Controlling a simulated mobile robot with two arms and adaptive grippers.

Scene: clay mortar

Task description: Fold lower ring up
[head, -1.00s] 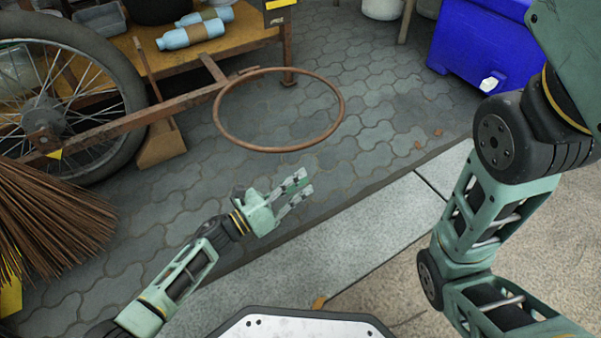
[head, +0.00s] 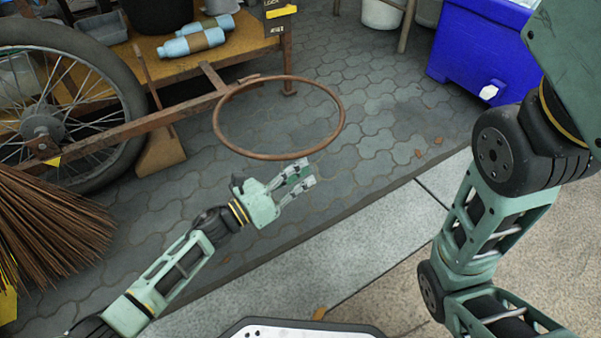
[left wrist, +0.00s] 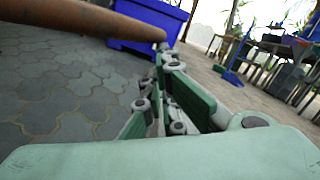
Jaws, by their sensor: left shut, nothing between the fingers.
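The rusty brown ring (head: 250,153) is held out roughly flat at the end of a rusty bar in the head view. My left gripper (head: 308,173) is shut and empty, just below the ring's near right rim in the picture. In the left wrist view the ring's thick rusty tube (left wrist: 80,17) crosses the upper left, close to the camera. The left fingers (left wrist: 165,85) show below the tube's right end; I cannot tell whether they touch it. My right arm shows at the right, but its gripper is out of view.
A spoked wheel (head: 128,110) and a straw broom (head: 50,215) stand at left. The rusty bar (head: 150,130) runs from the wheel to the ring. A wooden table (head: 240,42) and a blue box (head: 470,50) stand behind. The paving (head: 380,140) right of the ring is mostly clear.

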